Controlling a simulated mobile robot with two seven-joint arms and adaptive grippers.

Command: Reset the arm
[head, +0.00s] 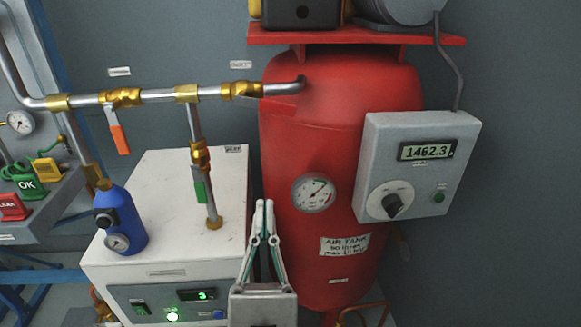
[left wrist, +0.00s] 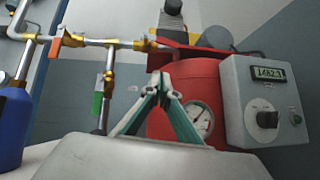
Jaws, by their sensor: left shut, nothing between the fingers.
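My left gripper (head: 265,207) is shut and empty, pointing up in front of the gap between the white box and the red tank in the head view. Its fingertips meet in the left wrist view (left wrist: 162,82), with the red air tank (left wrist: 190,75) behind them. My right gripper is in neither view. The red air tank (head: 283,140) carries a round gauge (head: 314,193). A grey control box (head: 445,160) beside it has a display reading 1462.3, a dark knob (head: 393,205) and a green button (head: 439,197).
A white dryer-like box (head: 170,190) stands left of the tank with a lit green display. Above it runs a metal pipe (head: 150,96) with an orange-handled valve (head: 119,138) and a green-handled valve (head: 201,190). A blue filter (head: 122,220) hangs at left.

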